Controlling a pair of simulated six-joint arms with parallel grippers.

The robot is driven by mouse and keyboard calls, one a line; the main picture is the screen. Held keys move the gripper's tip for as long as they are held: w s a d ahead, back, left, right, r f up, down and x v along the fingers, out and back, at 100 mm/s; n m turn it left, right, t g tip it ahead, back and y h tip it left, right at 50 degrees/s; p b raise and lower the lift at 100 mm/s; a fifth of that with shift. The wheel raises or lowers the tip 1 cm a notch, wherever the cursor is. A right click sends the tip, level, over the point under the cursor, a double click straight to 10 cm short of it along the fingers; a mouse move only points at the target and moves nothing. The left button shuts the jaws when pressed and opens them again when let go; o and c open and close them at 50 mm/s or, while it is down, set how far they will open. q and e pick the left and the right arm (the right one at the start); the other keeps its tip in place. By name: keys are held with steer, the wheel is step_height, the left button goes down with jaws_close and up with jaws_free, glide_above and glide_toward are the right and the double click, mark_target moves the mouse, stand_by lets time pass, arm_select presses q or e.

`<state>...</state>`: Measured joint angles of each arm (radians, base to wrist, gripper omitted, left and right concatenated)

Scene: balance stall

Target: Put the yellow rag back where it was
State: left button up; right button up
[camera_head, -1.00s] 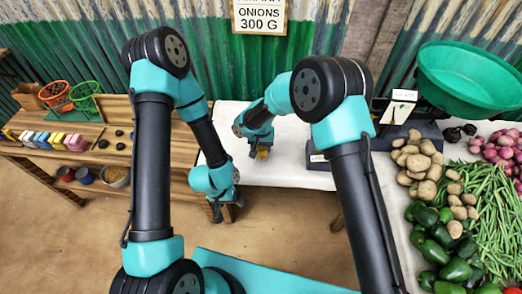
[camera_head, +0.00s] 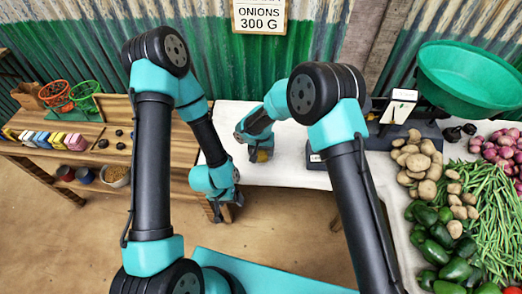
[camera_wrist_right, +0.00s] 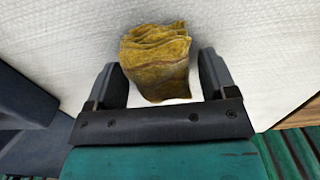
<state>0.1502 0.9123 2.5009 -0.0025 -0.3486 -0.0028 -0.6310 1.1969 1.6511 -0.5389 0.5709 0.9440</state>
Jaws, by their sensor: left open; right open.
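The yellow rag (camera_wrist_right: 157,62) is a folded, crumpled, mustard-coloured bundle on the white cloth of the table. In the head view, the rag (camera_head: 262,157) shows only as a small patch below my right gripper (camera_head: 258,151). In the right wrist view, my right gripper (camera_wrist_right: 158,78) is open, with one finger on each side of the rag's near part. Whether the fingers touch it I cannot tell. My left gripper (camera_head: 226,203) is open, with nothing seen in it, low near the wooden bench's right end.
A scale with a green bowl (camera_head: 470,75) stands right of my right arm. Potatoes (camera_head: 418,160), green beans and peppers lie farther right. The wooden bench (camera_head: 150,160) at left holds baskets and a row of coloured blocks (camera_head: 45,139). White cloth around the rag is clear.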

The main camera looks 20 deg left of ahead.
steer(key=shift+r, duration=0.1)
step_height(320, 180, up, 12)
stand_by(0.6)
steer(key=shift+d+r, duration=0.1)
steer(key=shift+r, duration=0.05)
stand_by(0.5)
